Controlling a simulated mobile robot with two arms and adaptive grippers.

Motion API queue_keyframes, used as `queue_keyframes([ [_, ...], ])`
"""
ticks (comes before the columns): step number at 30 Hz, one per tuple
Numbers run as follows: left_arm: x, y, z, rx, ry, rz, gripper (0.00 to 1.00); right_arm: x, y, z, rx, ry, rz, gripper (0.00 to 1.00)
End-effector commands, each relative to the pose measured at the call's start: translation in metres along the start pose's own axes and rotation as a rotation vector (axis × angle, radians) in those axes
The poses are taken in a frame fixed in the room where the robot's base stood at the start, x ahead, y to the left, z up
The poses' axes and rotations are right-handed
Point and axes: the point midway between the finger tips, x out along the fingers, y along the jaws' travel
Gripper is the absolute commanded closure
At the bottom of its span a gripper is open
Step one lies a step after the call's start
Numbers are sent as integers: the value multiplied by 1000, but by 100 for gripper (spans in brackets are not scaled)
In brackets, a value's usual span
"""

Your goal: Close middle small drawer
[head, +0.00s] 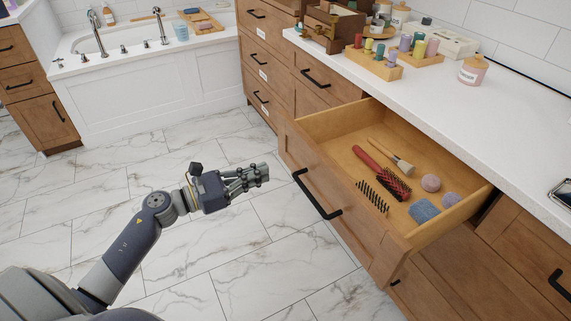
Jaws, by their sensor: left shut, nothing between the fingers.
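An open wooden drawer (325,135) sticks out from the vanity under the white counter. Its front has a black bar handle (316,196). Inside lie a red hairbrush (380,171), a brush with a light handle, a black comb-like brush and several small round or rolled items. My left gripper (264,174) is shut and empty, in the air to the left of the drawer front and apart from it. Its fingers point right toward the handle. My right gripper is not in view.
The white counter (440,110) above holds wooden trays of small bottles, a pink candle jar (472,70) and a wooden box. Other drawers beside the open one look shut. A white bathtub (130,60) stands at the back left. The marble floor (190,255) is clear.

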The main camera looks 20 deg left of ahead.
Motion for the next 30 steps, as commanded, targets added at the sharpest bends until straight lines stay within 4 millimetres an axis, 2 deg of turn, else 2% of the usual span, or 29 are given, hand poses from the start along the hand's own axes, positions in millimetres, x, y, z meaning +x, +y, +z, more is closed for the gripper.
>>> queue_keyframes([
  [1,11,0,2,0,-3,-1,100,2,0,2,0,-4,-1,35],
  [6,41,0,2,-1,-3,0,100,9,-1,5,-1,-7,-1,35],
  [12,66,0,1,-4,-2,1,100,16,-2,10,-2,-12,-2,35],
  [18,76,0,0,-4,0,1,100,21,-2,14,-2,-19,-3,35],
  [30,77,0,0,-4,-1,1,100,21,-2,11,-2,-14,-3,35],
])
